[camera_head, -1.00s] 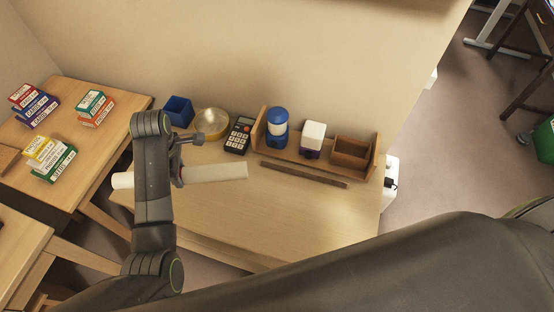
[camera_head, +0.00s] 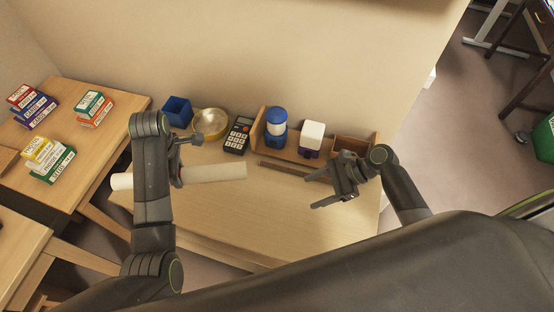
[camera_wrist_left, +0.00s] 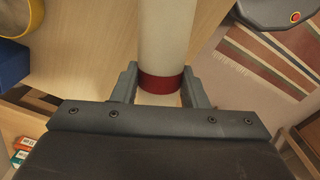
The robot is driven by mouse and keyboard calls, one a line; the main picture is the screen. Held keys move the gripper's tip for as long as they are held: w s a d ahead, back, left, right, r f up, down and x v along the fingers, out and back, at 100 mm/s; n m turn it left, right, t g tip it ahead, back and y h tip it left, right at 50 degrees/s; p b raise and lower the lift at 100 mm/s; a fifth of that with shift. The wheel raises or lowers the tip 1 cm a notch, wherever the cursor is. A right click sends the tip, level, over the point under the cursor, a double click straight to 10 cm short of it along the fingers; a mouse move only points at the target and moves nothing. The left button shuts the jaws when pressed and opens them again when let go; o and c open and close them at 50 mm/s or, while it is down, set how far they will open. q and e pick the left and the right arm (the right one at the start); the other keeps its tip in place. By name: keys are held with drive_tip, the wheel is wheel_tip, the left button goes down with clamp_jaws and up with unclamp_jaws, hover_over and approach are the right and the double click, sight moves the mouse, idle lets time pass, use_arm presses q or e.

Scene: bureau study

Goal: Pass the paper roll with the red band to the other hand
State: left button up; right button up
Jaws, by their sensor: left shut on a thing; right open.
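The paper roll (camera_head: 215,172) is a long cream tube held level above the desk. Its red band (camera_wrist_left: 161,83) shows in the left wrist view, between the fingers. My left gripper (camera_head: 176,172) is shut on the roll at the band, and the roll sticks out on both sides of it. In the head view the band is hidden behind my left gripper and arm. My right gripper (camera_head: 325,194) is open and empty over the right part of the desk, apart from the roll's right end.
Along the desk's (camera_head: 250,215) back stand a blue cup (camera_head: 177,111), a yellow bowl (camera_head: 210,122), a calculator (camera_head: 238,136) and a wooden organizer (camera_head: 263,127) with a blue-and-white jar (camera_head: 276,128) and a white-topped box (camera_head: 312,138). Boxes of cards lie on the left table (camera_head: 75,105).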

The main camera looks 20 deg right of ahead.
sight(235, 173)
drive_tip(key=w+a+r+m+t+y, duration=0.1)
drive_tip(key=w+a+r+t+y, duration=0.15)
drive_tip(key=w+a+r, duration=0.55)
drive_tip(key=shift+g, duration=0.45)
drive_tip(key=x, duration=0.4)
drive_tip(key=s+x, duration=0.1)
drive_tip(key=x, duration=0.3)
drive_tip(key=r+x, duration=0.1)
drive_tip(key=x, duration=0.4)
drive_tip(key=shift+s+a, duration=0.3)
drive_tip(key=shift+a, duration=0.05)
drive_tip(key=c, duration=0.9)
use_arm(q)
drive_tip(key=o, duration=1.1)
drive_tip(key=shift+c, duration=0.2)
use_arm(e)
drive_tip(key=shift+c, duration=0.9)
